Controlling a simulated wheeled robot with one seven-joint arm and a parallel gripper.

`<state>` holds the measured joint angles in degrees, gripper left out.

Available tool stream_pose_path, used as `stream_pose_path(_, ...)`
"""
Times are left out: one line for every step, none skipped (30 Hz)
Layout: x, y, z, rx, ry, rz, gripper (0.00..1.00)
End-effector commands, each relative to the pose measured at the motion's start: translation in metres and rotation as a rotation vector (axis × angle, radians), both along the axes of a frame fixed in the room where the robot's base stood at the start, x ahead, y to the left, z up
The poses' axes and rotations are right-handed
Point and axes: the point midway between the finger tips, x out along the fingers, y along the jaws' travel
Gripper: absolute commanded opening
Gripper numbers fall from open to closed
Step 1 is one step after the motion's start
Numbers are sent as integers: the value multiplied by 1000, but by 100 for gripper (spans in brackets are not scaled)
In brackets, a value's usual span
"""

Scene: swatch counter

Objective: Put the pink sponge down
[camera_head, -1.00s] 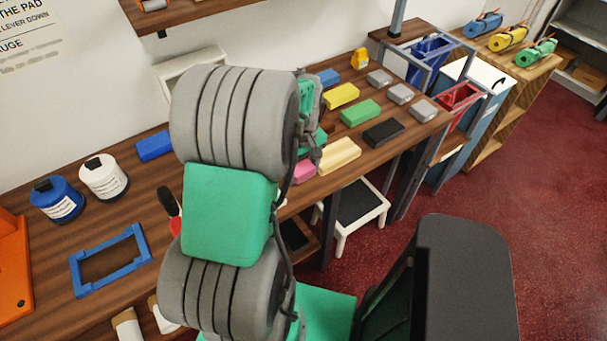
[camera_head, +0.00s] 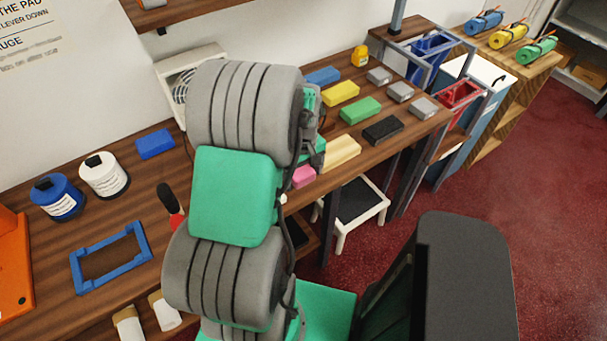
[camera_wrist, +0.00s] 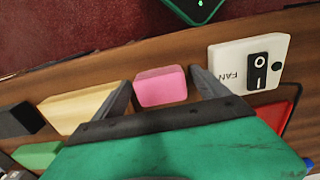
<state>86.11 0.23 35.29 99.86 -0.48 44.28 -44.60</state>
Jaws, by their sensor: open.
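The pink sponge (camera_wrist: 161,87) rests on the wooden counter in the wrist view, near the counter's edge. My gripper (camera_wrist: 162,90) is open, with one finger on each side of the sponge and a visible gap to at least the right finger.
A cream block (camera_wrist: 83,108) lies left of the sponge, and a white fan switch box (camera_wrist: 248,63) lies to its right. Green (camera_head: 361,110), yellow (camera_head: 341,92) and black (camera_head: 383,131) blocks stand nearby. A blue frame (camera_head: 110,258) lies on the left counter.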

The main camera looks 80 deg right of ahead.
Motion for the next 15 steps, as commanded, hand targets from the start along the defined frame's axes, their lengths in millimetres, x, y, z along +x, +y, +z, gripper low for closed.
stream_pose_path(0, 0, 0, 0, 0, 0, 85)
stream_pose_path(0, 0, 1, 0, 0, 0, 85)
stream_pose_path(0, 0, 4, -1, 0, 0, 85)
stream_pose_path(0, 0, 7, -1, 0, 0, 85)
stream_pose_path(0, -1, 9, -3, 0, 0, 85)
stream_pose_path(0, -1, 15, -4, 0, 0, 85)
stream_pose_path(0, -2, 20, -6, 0, 0, 85)
stream_pose_path(0, -1, 27, -6, 0, 0, 85)
stream_pose_path(0, -1, 37, -7, 0, 0, 85)
stream_pose_path(0, -2, 44, -7, 0, 0, 85)
stream_pose_path(0, -1, 52, -7, 0, 0, 85)
stream_pose_path(0, -1, 64, -7, 0, 0, 85)
stream_pose_path(0, -1, 71, -7, 0, 0, 85)
stream_pose_path(0, -1, 79, -6, 0, 0, 85)
stream_pose_path(-1, -1, 89, -6, 0, 0, 85)
